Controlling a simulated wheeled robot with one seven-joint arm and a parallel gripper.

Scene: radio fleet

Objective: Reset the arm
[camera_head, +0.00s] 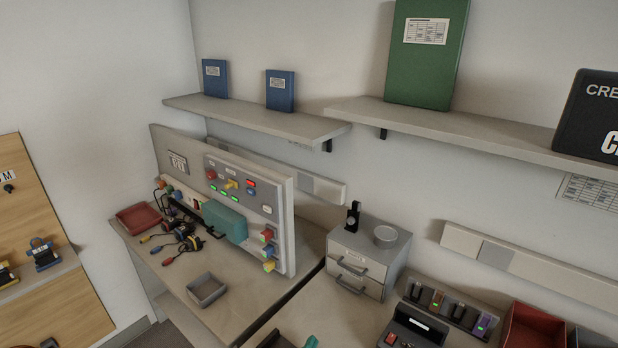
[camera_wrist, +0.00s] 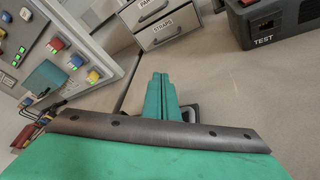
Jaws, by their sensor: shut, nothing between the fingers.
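My gripper (camera_wrist: 164,92) shows in the wrist view as two teal fingers pressed together, with nothing between them. It is over the bare beige worktop, in front of the drawer unit and left of the dark test box. A dark looped piece shows just right of the fingers, and I cannot tell what it belongs to. In the head view only a small teal part shows at the bottom edge, so most of my arm is out of sight there.
The upright test panel (camera_head: 238,190) stands at left, with cables (camera_head: 183,238) and a grey tray (camera_head: 207,290) before it. The drawer unit (camera_head: 366,256) is at centre back. The dark test box (camera_head: 414,330) and red bin (camera_head: 533,328) are at right. Shelves (camera_head: 440,125) hang above.

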